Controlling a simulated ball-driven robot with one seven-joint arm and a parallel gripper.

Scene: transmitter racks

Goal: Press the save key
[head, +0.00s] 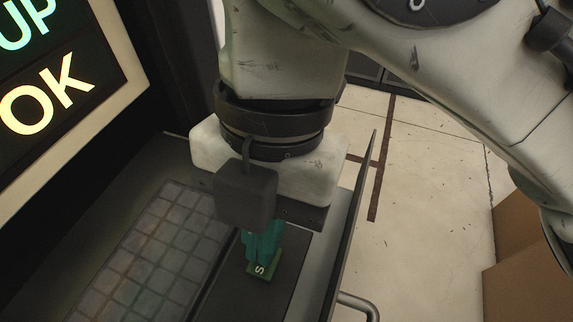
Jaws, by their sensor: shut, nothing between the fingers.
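The save key (261,270) is a small green square with a pale "S" on it, set on a dark flat panel (283,263) to the right of the keyboard. My gripper (256,263) points down with its teal fingers together and empty. The fingertips are at the key and hide its upper left part. I cannot tell whether they touch it or hover just above it.
A keyboard of grey blank keys (160,250) lies left of the panel. A lit screen (50,85) reading "UP" and "OK" stands at upper left. A raised side plate (345,235) and metal handle (358,303) bound the right. Brown boxes (530,235) stand on the floor.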

